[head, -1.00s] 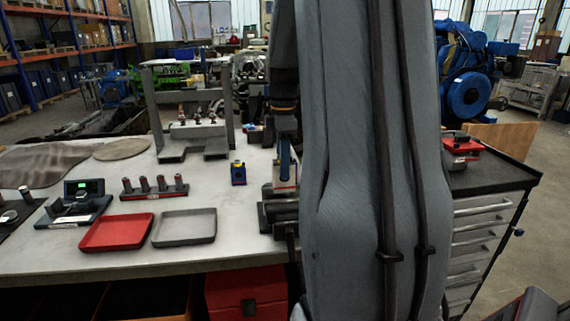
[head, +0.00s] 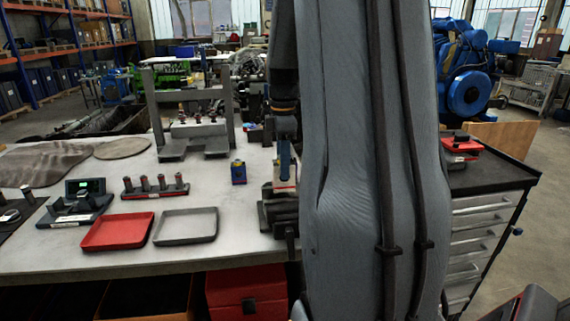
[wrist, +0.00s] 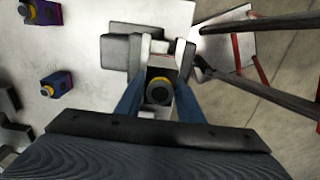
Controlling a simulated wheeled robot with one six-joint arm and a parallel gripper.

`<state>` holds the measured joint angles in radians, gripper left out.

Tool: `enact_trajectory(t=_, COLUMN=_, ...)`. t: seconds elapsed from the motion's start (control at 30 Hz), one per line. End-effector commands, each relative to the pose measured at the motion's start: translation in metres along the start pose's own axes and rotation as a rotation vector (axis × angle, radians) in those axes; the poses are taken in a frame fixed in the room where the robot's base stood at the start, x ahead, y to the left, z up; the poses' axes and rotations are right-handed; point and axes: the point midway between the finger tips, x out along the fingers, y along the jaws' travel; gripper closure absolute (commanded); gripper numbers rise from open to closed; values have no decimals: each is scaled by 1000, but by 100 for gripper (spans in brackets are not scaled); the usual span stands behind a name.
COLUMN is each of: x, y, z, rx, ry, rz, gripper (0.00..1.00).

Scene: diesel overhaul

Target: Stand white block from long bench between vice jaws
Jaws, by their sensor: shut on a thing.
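My gripper (head: 285,160) points down over the vice (head: 276,212) at the right end of the long bench. Its blue fingers (wrist: 158,98) are shut on the white block (wrist: 159,91). In the wrist view the block shows end-on, with a dark round top and a yellow ring. In the head view the block (head: 285,184) looks upright, with its pale lower part at the vice's top. The grey vice body (wrist: 122,50) lies just beyond the block in the wrist view. My arm hides part of the vice, and I cannot tell whether the block touches the jaws.
A blue block with a yellow top (head: 238,172) stands left of the vice. A red tray (head: 117,231), a grey tray (head: 186,226), a rack of several cylinders (head: 155,187) and a grey frame (head: 190,125) share the bench (head: 120,262). A drawer cabinet (head: 490,215) stands right.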

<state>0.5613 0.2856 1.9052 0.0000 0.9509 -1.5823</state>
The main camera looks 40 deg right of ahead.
Motion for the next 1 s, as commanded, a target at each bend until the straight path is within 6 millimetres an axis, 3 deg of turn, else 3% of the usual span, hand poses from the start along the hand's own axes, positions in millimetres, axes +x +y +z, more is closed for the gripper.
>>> enact_trajectory(t=1.0, x=13, y=0, z=0, rx=0, ry=0, rz=1, gripper=88)
